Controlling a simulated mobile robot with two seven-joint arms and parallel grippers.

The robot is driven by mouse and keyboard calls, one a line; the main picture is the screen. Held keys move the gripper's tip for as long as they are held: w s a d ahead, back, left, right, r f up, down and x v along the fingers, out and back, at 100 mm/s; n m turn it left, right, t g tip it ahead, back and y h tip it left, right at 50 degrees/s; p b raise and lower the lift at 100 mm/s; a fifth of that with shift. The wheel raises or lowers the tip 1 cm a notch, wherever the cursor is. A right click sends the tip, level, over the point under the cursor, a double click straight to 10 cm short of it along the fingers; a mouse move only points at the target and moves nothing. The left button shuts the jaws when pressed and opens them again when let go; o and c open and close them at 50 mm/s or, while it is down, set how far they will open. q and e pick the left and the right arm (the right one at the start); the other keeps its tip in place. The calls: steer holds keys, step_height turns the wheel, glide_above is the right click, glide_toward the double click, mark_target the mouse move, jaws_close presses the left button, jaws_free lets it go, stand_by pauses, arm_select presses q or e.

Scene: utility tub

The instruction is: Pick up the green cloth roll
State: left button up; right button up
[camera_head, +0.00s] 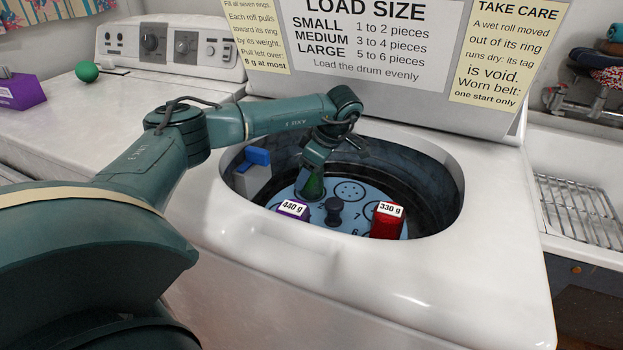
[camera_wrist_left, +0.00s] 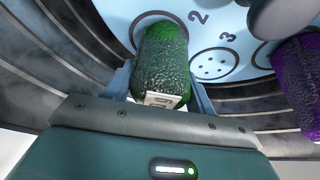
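The green cloth roll (camera_head: 313,188) stands in the washer drum, partly covered by my left gripper in the head view. In the left wrist view the roll (camera_wrist_left: 163,62) fills the space between my left gripper's two fingers (camera_wrist_left: 163,88), with a white tag on its near end. One finger is on each side, close against it; I cannot tell whether they press on it. The roll's lower end is at the blue disc (camera_wrist_left: 228,30), in or near a ring left of number 2. My right gripper is not in view.
A purple roll tagged 440 g (camera_head: 292,210) and a red roll tagged 330 g (camera_head: 387,221) stand on the disc around a dark central knob (camera_head: 334,208). The white tub rim (camera_head: 330,250) surrounds them. A grey post with a blue top (camera_head: 257,157) stands at the left wall.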

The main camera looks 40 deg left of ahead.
arm_select(q)
steer(key=c, duration=0.7)
steer(key=shift+r, duration=0.1)
